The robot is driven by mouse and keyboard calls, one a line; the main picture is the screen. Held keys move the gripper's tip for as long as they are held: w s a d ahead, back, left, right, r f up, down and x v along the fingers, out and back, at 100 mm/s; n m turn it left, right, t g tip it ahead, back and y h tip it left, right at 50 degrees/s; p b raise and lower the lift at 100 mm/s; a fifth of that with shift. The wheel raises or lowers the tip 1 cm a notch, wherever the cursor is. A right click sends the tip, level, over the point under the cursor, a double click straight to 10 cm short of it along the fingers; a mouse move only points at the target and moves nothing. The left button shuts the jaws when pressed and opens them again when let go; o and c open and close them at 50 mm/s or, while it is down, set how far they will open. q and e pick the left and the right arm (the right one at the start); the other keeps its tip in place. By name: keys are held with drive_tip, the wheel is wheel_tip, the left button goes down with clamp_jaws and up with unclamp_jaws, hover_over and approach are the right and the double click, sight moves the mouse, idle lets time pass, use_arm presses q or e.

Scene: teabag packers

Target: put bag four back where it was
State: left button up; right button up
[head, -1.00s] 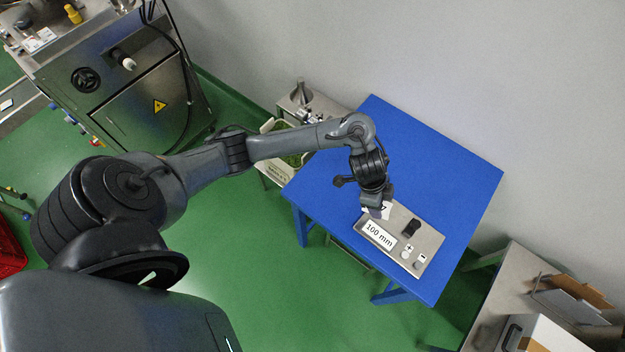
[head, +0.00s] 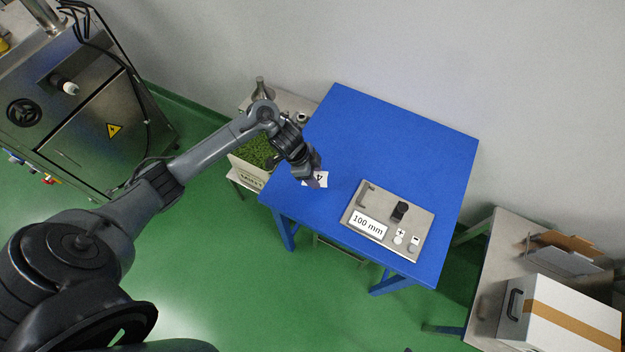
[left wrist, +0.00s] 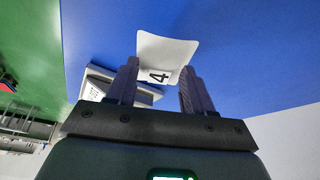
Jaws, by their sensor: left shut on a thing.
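Bag four, a white teabag marked with a black 4 (head: 321,178), is in my left gripper (head: 313,182). The gripper is shut on it over the left part of the blue table (head: 390,130). In the left wrist view the bag (left wrist: 162,55) sticks out between the two fingers of the left gripper (left wrist: 158,88). The grey measuring device reading "100 mm" (head: 368,225) lies on the table to the right of the gripper, apart from the bag. My right gripper is not in view.
A bin of green leaves (head: 252,155) stands left of the table. A steel machine (head: 85,90) stands at the far left. A white carton with a brown tape band (head: 560,315) sits on a bench at lower right. The table's back half is bare.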

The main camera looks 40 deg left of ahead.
use_arm(q)
drive_tip(key=shift+a+f, duration=0.3)
drive_tip(key=shift+a, duration=0.05)
wheel_tip(320, 180, down, 4)
drive_tip(key=shift+r+b, duration=0.15)
drive_tip(key=shift+b, duration=0.45)
drive_tip(key=o, duration=1.1)
drive_tip(key=shift+f, duration=0.25)
drive_tip(key=shift+s, duration=0.1)
